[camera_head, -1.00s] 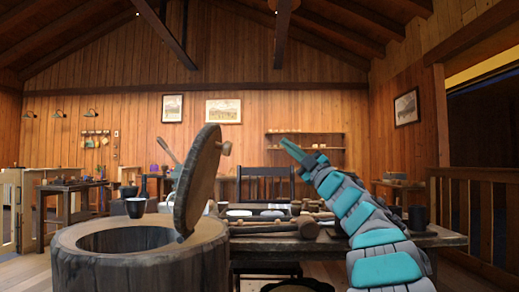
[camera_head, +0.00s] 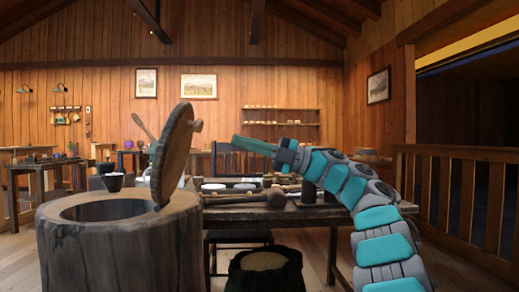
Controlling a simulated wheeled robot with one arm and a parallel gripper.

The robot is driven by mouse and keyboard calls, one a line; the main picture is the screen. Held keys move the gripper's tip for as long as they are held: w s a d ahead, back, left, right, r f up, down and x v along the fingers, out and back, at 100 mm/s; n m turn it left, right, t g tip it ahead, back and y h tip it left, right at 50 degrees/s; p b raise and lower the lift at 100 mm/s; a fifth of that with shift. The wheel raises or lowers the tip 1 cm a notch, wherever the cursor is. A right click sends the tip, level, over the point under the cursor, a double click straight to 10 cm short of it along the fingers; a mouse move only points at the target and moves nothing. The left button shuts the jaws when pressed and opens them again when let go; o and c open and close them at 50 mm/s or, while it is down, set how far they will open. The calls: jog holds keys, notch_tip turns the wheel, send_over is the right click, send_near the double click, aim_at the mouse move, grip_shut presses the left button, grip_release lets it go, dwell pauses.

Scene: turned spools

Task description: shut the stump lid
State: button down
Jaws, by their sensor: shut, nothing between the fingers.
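The hollow wooden stump (camera_head: 122,250) stands at the lower left with its round opening showing on top. Its wooden lid (camera_head: 173,155) stands nearly upright on the right side of the rim, tilted a little to the right, so the stump is open. A small wooden knob (camera_head: 197,126) sticks out from the lid's right face. My gripper (camera_head: 238,142) is shut and empty. It points left, to the right of the lid at about the knob's height in the picture, with a visible gap between them.
A work table (camera_head: 290,214) with mallets and other items stands behind, right of the stump. A dark sack or bucket (camera_head: 265,271) sits on the floor in front of it. A dark cup (camera_head: 114,181) shows behind the stump. A wooden railing (camera_head: 470,200) runs along the right.

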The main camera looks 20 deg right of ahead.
jog(key=x, duration=0.7)
jog(key=shift+w+a+r, duration=0.1)
jog(key=shift+w+a, duration=0.05)
jog(key=shift+a, duration=0.05)
